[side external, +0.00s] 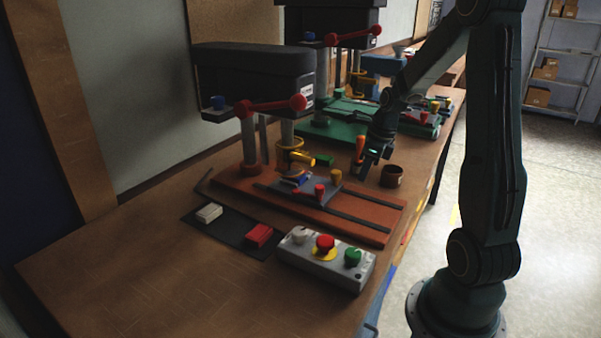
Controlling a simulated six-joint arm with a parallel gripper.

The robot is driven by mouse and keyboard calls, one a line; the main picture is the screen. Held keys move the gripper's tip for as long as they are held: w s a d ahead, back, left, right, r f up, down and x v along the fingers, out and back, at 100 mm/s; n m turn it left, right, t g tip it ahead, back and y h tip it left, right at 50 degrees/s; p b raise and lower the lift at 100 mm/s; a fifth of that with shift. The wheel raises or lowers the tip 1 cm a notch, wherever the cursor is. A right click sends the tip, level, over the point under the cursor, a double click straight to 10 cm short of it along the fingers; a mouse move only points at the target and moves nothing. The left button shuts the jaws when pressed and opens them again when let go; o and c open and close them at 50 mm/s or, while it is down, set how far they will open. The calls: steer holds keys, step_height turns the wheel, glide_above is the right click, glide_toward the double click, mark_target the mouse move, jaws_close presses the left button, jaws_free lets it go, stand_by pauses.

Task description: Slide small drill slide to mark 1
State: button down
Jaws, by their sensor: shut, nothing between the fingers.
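A drill press with a black head (255,80) and an orange-red base (365,225) stands at the front of the bench; it looks like the smaller of two. A grey slide plate (325,197) lies on dark rails (360,222) on this base. It carries red knobs (319,190), a yellow knob (336,176) and a blue part (303,181). I cannot make out mark 1. My gripper (371,160) is shut and empty, low behind and to the right of the slide, apart from it. It is beside an orange-handled tool (360,148).
A larger drill press with a green base (335,128) stands behind. A brown cup (391,176) is right of my gripper. A grey button box (326,259) and a dark mat (232,232) with white and red blocks lie in front. The bench's front left is clear.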

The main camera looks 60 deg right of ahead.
steer(key=v, duration=0.7)
steer(key=a+r+n+h, duration=0.1)
steer(key=a+r+n, duration=0.2)
steer(key=a+n, duration=0.5)
steer(key=a+r+n, duration=0.3)
steer(key=a+n, duration=0.4)
steer(key=n, duration=0.1)
steer(key=s+a+r+n+t, duration=0.1)
steer(key=s+a+n, duration=0.8)
steer(key=n, duration=0.9)
steer(key=shift+a+r+t+y, duration=0.3)
steer(key=shift+a+r+t, duration=0.1)
steer(key=shift+a+t, duration=0.5)
